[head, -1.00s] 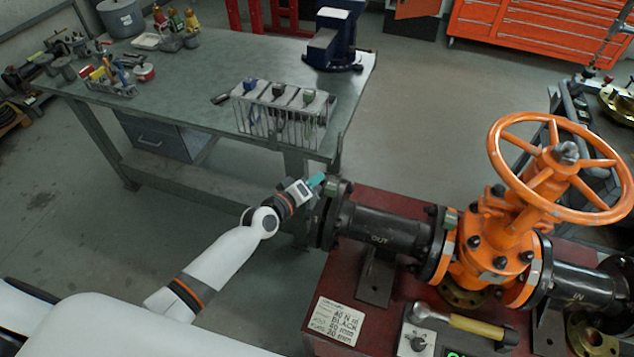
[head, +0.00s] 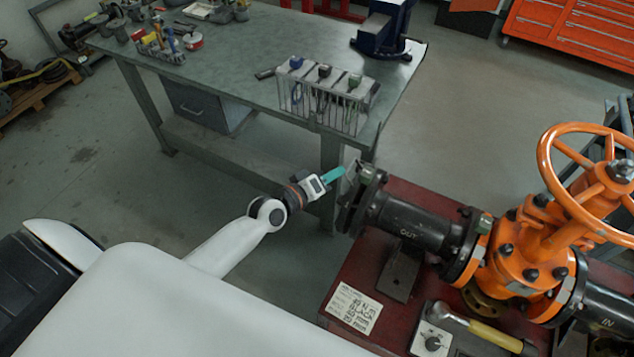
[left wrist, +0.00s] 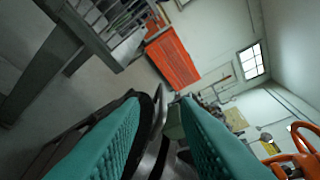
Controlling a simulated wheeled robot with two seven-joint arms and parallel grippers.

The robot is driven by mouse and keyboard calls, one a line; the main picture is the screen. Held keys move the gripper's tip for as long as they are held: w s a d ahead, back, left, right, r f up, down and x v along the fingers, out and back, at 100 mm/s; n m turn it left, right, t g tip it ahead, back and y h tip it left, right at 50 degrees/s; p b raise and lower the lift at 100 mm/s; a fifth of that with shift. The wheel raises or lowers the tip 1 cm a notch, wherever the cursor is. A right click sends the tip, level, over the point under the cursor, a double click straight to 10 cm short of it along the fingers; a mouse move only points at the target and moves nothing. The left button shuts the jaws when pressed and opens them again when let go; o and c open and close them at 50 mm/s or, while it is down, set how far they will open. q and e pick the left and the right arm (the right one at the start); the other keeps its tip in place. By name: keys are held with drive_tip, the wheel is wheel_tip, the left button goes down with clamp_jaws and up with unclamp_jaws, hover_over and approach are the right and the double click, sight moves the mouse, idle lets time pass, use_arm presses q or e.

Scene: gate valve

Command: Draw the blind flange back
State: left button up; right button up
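The black blind flange (head: 350,205) stands at the left end of the black pipe marked OUT (head: 408,228), upright and close against the pipe's end flange. A grey-green piece (head: 370,172) sits at its top edge. My left gripper (head: 338,173) is at the upper left rim, its teal fingertips by a thin grey edge. In the left wrist view the two teal fingers (left wrist: 162,115) stand apart, with a dark curved rim and a thin metal edge (left wrist: 157,115) in the gap; I cannot make out firm contact on both sides. My right gripper is not in view.
The orange gate valve (head: 524,252) with its handwheel (head: 556,165) is at the right on the red stand (head: 357,270). The grey workbench (head: 235,65) with a tool rack (head: 325,98) is behind my left arm.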

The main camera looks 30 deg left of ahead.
use_arm(q)
drive_tip(key=shift+b+v, duration=0.3)
drive_tip(key=shift+v, duration=2.55)
